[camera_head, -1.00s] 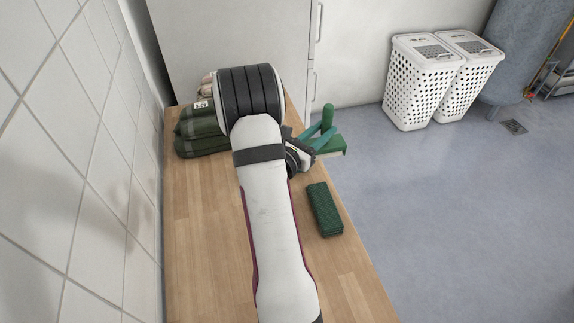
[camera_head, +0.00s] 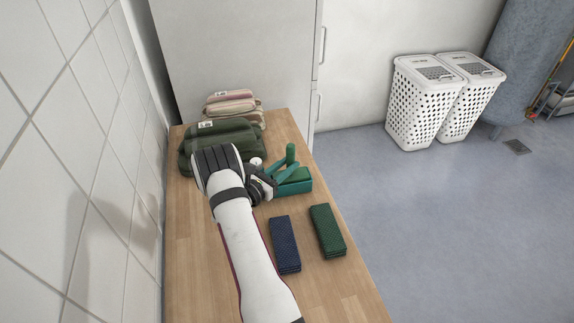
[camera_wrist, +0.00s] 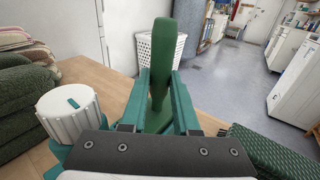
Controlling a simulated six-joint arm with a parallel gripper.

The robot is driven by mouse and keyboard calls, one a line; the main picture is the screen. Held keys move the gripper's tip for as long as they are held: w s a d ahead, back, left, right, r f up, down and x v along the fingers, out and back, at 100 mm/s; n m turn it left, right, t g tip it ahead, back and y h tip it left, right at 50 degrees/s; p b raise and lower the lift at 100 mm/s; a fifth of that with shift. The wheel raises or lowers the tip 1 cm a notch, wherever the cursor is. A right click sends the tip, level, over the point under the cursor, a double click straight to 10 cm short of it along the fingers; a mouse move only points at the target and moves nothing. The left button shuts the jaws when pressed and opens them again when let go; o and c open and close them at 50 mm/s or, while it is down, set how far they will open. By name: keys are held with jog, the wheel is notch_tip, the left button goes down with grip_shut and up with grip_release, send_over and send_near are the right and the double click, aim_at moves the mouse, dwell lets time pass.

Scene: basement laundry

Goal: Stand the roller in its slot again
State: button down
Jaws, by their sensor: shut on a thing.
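The roller (camera_head: 291,153) shows as a dark green grip standing roughly upright. It also shows between the teal fingers in the wrist view (camera_wrist: 163,60). My gripper (camera_head: 287,172) is shut on it, coming from the left. A green box-like thing with teal sides (camera_head: 297,187) is just below and behind the fingers, near the worktop's right edge. I cannot tell whether the roller's lower end touches it or sits in a slot. No empty slot is clearly visible.
A dark blue folded cloth (camera_head: 284,245) and a green one (camera_head: 327,231) lie nearer on the wooden worktop (camera_head: 190,250). Green folded textiles (camera_head: 225,135) and a striped pile (camera_head: 235,103) stand at the back left. White hampers (camera_head: 420,105) stand on the floor.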

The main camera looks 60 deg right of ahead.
jog(key=c, duration=0.9)
grip_release()
jog(key=shift+f, duration=0.15)
jog(key=shift+c, duration=0.2)
